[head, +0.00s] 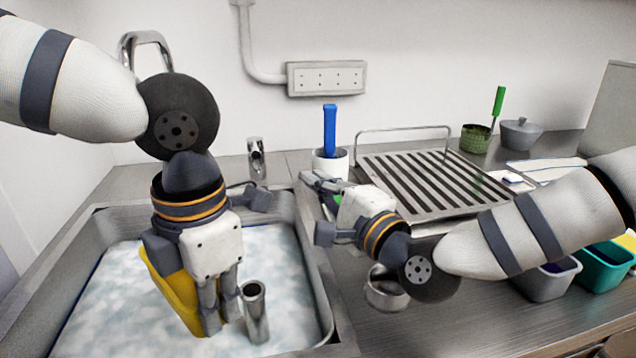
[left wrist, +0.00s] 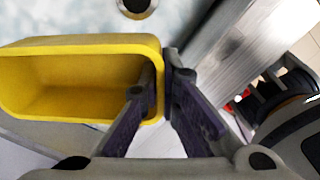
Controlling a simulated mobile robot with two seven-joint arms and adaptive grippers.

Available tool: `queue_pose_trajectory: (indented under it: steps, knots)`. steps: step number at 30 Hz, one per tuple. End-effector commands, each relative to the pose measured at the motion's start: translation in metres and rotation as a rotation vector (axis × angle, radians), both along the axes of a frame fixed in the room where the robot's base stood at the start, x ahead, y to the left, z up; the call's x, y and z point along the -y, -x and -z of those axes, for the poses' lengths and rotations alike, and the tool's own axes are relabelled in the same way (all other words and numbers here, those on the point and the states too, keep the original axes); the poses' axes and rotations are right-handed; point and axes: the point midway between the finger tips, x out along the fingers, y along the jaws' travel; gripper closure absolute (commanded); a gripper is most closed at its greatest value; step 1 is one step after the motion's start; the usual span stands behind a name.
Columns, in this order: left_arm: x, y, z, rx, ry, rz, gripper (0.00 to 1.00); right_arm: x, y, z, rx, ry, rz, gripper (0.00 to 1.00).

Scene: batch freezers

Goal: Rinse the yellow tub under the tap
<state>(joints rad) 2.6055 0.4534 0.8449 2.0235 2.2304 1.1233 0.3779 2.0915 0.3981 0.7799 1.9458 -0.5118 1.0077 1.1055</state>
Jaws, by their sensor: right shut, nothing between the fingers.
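The yellow tub (head: 172,292) is tilted in the sink (head: 322,300), over or in foamy water; its lower edge is partly hidden by my left gripper. My left gripper (head: 222,325) points down at the tub's right side. In the left wrist view, its fingers (left wrist: 160,75) are closed on the tub's end wall, one inside the tub (left wrist: 75,88) and one outside. The tap's curved spout (head: 146,38) rises behind the sink, partly hidden by my left arm. My right gripper (head: 308,178) is shut and empty over the counter, beside a white pot.
A metal standpipe (head: 255,312) stands in the sink close to my left gripper. A small metal fixture (head: 256,158) is behind the sink. The white pot (head: 330,163) holds a blue-handled tool. A slatted drying rack (head: 430,180), a metal bowl (head: 385,290) and grey and teal tubs (head: 604,270) occupy the counter.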

Motion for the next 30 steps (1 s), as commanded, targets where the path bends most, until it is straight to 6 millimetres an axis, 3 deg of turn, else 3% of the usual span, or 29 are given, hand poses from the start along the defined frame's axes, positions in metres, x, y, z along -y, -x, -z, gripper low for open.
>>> queue_pose_trajectory:
  steps: [8, 21, 30]
  knots:
    - [0.002, 0.003, -0.004, 0.002, 0.001, 0.001, 1.0, 0.0, 0.0, 0.0, 0.0, 0.0, 0.0, 1.0]
    - [0.022, 0.041, -0.038, 0.001, 0.0, 0.001, 1.0, 0.0, 0.0, 0.0, 0.0, 0.0, 0.0, 1.0]
    - [0.024, 0.044, -0.04, 0.0, 0.0, 0.0, 1.0, 0.0, 0.0, 0.0, 0.0, 0.0, 0.0, 1.0]
